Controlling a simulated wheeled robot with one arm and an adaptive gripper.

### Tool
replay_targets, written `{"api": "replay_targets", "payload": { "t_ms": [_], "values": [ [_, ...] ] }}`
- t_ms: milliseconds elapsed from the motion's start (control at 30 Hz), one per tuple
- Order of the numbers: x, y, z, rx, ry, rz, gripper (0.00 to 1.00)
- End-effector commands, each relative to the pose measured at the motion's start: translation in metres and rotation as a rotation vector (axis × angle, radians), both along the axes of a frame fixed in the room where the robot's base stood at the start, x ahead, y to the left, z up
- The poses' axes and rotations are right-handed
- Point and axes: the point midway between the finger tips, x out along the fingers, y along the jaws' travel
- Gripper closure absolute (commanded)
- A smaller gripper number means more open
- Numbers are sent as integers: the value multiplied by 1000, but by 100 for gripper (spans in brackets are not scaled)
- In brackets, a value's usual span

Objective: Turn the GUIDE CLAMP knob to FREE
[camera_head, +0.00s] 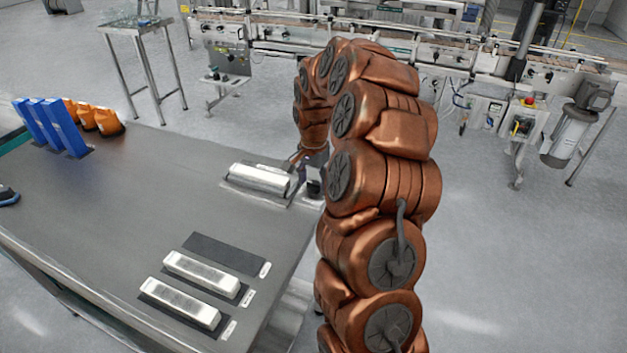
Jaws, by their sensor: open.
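My arm reaches over the far right corner of the grey table. My gripper (312,172) is low there, at the right end of a silver bar (258,178) seated on a metal plate. It is open, but its fingers are small and partly hidden by my arm. A small dark round part shows beside the fingers; I cannot tell whether it is the GUIDE CLAMP knob or part of my gripper. No knob label can be read, and contact cannot be made out.
On the table (130,215), two silver bars (200,272) (180,302) lie near the front, beside an empty dark slot (225,254). Blue holders (52,125) and orange pieces (95,117) stand at the back left. A conveyor line (440,55) runs behind; the table's middle is clear.

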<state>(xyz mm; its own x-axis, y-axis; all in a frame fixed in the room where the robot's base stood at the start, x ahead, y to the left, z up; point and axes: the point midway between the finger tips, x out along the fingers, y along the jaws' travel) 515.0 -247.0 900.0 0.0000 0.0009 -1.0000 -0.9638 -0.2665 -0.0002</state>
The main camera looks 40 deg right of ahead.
Motion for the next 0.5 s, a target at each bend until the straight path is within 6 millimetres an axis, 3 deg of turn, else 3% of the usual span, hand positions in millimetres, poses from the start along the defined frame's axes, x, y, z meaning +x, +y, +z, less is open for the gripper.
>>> {"api": "replay_targets", "payload": {
  "t_ms": [167, 500],
  "values": [
    [0, 0, 0, -1, 0, 0, 36],
    [0, 0, 0, -1, 0, 0, 71]
  ]
}}
